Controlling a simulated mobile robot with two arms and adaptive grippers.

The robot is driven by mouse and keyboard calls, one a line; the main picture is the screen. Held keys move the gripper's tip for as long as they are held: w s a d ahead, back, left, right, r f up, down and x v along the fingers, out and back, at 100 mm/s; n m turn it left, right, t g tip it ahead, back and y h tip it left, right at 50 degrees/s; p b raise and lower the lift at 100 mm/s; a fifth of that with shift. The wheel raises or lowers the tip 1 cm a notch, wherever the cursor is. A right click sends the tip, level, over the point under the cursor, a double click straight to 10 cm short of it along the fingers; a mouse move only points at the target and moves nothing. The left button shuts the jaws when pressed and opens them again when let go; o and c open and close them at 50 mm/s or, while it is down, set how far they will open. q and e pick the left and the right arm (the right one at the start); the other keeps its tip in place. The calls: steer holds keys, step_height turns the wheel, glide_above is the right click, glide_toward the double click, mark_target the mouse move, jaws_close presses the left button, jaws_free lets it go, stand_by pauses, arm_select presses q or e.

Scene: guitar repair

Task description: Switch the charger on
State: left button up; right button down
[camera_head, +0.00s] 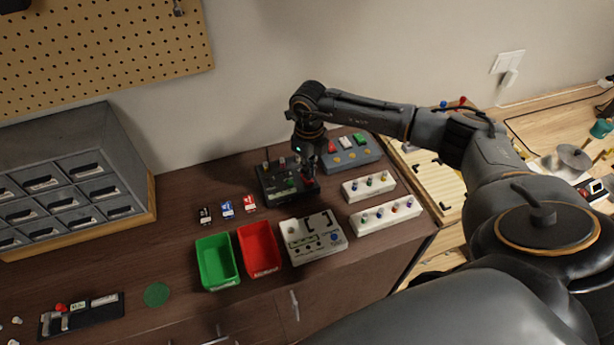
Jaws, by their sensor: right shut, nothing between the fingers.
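A black device (272,184) with small posts along its back and a green mark on its top stands on the dark brown bench; it looks like the charger, but I cannot be sure. My right gripper (309,176) points down over the right side of this device, with its fingers shut and empty. A red part shows right by the fingertips; I cannot tell if they touch it. The gripper hides part of the device's back right, and the switch position cannot be made out. My left gripper is not in view.
A blue-grey box (360,157) stands close behind on the right. Two white racks (369,187) with coloured pegs, a light grey unit (313,250), a red bin (259,250) and a green bin (217,262) surround it.

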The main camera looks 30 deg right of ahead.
steer(key=shift+s+f+b, duration=0.1)
steer(key=shift+f+b, duration=0.85)
steer(key=shift+f, duration=0.15)
stand_by(0.7)
steer(key=shift+r+p, duration=0.6)
steer(key=shift+r, duration=0.2)
steer(key=shift+r+p, duration=1.6)
steer(key=shift+r, duration=1.15)
steer(key=shift+f, duration=0.15)
